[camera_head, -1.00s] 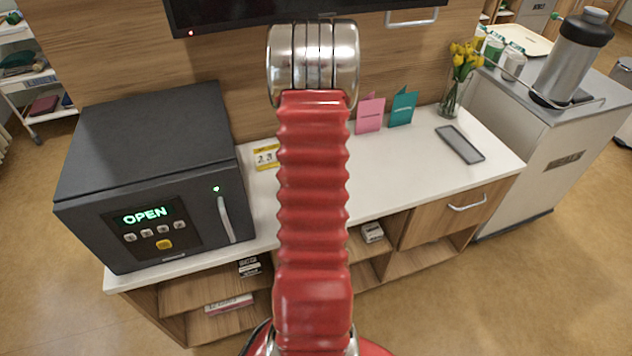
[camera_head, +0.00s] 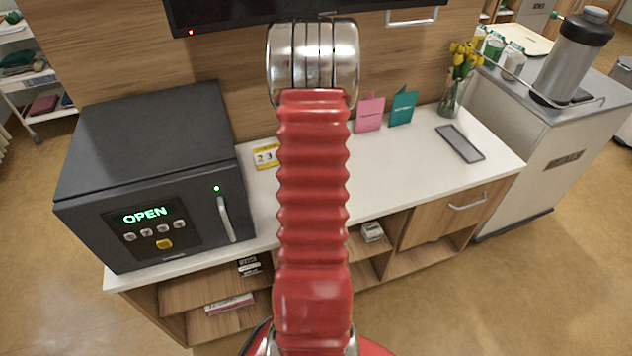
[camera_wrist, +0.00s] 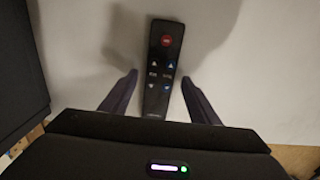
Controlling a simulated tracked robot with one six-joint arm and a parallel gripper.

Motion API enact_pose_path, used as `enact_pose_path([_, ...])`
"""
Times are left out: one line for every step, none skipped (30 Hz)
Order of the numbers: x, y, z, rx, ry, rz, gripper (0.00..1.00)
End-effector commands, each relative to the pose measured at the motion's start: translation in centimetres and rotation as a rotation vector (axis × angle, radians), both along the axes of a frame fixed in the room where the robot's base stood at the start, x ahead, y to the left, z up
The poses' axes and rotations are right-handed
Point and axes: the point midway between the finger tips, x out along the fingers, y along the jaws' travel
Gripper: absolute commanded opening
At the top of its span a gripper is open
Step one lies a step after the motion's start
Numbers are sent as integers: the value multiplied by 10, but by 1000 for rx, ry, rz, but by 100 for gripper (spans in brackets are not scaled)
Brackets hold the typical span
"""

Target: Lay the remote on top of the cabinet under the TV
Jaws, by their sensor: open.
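The remote (camera_wrist: 163,68) shows in the wrist view, black and long, with a red button near its far end. It lies on the white top of the cabinet (camera_head: 400,190), which stands under the TV (camera_head: 300,10). My gripper (camera_wrist: 160,80) is open, with one dark finger on each side of the remote's near part. Gaps show between the fingers and the remote. In the head view my red arm hides the remote and the gripper.
A dark safe (camera_head: 150,170) reading OPEN stands on the cabinet's left. A calendar block (camera_head: 266,157), pink card (camera_head: 370,112), teal card (camera_head: 403,106), grey tray (camera_head: 460,143) and tulip vase (camera_head: 452,98) share the top. The right-middle top is clear.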

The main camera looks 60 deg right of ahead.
Motion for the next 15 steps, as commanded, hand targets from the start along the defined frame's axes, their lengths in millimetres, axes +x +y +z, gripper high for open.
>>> enact_pose_path([0,-1,4,-2,-1,0,56])
enact_pose_path([0,-1,7,-2,-1,0,56])
enact_pose_path([0,-1,11,-2,-1,0,56])
enact_pose_path([1,-1,15,-3,-1,0,56])
enact_pose_path([1,-1,19,-4,-2,0,56])
enact_pose_path([1,-1,25,-3,-1,0,56])
enact_pose_path([1,-1,30,-4,-2,0,56])
enact_pose_path([1,-1,35,-4,-1,0,56])
enact_pose_path([1,-1,42,-4,-1,0,56])
enact_pose_path([1,-1,48,-5,-2,0,56])
enact_pose_path([1,-1,53,-4,-1,0,56])
enact_pose_path([1,-1,60,-3,-1,1,56])
enact_pose_path([1,-1,65,-4,-1,1,56])
enact_pose_path([1,-1,70,-3,-1,1,56])
enact_pose_path([1,-1,77,-3,-1,1,56])
